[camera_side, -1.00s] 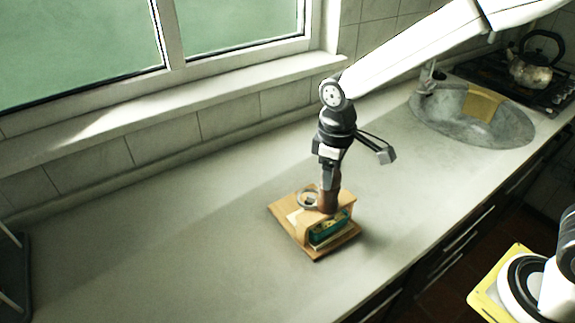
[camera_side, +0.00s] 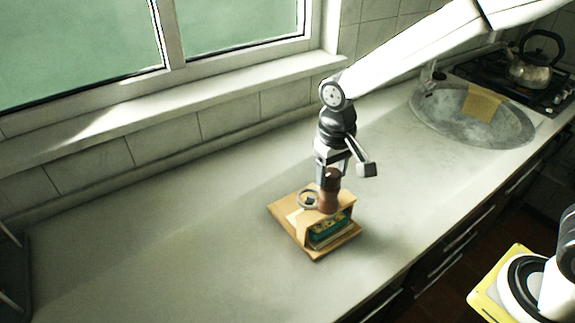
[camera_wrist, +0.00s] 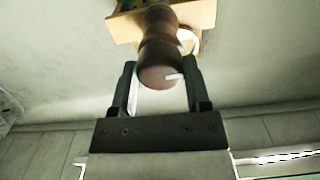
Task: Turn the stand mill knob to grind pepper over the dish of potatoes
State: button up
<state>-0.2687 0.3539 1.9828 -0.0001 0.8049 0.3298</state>
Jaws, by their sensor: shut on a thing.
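The brown wooden pepper mill (camera_side: 327,201) stands upright in a wooden stand (camera_side: 297,224) on the counter. Its rounded knob (camera_wrist: 157,76) has a small white mark and sits between my fingers in the wrist view. My gripper (camera_side: 329,174) points down from above and is shut on the knob; it also shows in the wrist view (camera_wrist: 160,70). The green dish of potatoes (camera_side: 329,231) sits within the stand, under the mill. The dish is partly hidden by the stand, and a pale ring (camera_side: 308,199) shows beside the mill.
The counter (camera_side: 190,225) around the stand is clear. A window and tiled wall run along the back. A sink (camera_side: 440,112) with a yellow cloth (camera_side: 483,102) and a stove with a kettle (camera_side: 531,68) are at the upper right. A dark rack (camera_side: 14,270) stands at the left edge.

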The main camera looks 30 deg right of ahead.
jog(key=shift+m, duration=1.8)
jog(key=o, duration=1.2)
jog(key=shift+c, duration=0.2)
jog(key=shift+n, duration=0.3)
jog(key=n, duration=0.9)
jog(key=shift+n, duration=0.4)
